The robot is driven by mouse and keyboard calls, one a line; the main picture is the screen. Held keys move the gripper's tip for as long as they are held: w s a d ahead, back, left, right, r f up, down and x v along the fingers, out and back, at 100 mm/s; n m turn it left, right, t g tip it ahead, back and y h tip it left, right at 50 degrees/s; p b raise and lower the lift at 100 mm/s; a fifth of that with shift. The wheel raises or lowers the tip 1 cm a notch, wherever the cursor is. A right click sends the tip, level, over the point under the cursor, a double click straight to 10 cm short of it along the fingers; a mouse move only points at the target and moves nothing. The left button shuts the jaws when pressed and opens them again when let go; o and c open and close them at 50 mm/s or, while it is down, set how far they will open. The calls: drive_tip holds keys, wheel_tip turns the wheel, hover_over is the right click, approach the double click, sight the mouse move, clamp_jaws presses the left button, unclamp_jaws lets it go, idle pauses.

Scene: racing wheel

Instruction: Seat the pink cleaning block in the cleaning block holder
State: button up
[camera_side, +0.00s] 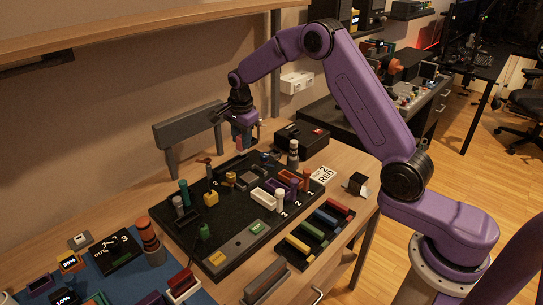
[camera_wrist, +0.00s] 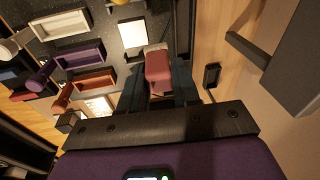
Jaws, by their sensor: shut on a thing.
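My gripper (camera_side: 243,128) is shut on the pink cleaning block (camera_wrist: 158,68), above the far side of the black board (camera_side: 205,225). The block shows between the fingers (camera_wrist: 158,88) in the wrist view. In the side view it is small and partly hidden by the fingers. It appears held clear of the board. A pale surface (camera_wrist: 154,47) shows just past the block in the wrist view; I cannot tell what it is. I cannot pick out with certainty which thing is the cleaning block holder.
White (camera_side: 263,198), purple (camera_side: 277,187) and orange (camera_side: 290,179) trays sit on the board, with upright pegs around. A grey stand (camera_side: 187,130) rises behind the board at the left, near my gripper. A black box (camera_side: 302,139) stands at the board's back right.

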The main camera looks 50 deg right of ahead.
drive_tip(key=w+d+f, duration=0.1)
drive_tip(key=d, duration=0.8)
drive_tip(key=w+d+f+g, duration=0.1)
drive_tip(key=w+d+f, duration=0.1)
drive_tip(key=d, duration=0.7)
drive_tip(key=shift+w+m, duration=0.15)
drive_tip(key=shift+m, duration=0.25)
drive_tip(key=shift+a+f, duration=0.1)
drive_tip(key=shift+f, duration=0.1)
drive_tip(key=shift+f, duration=2.8)
drive_tip(key=shift+f, duration=1.2)
drive_tip(key=o, duration=1.1)
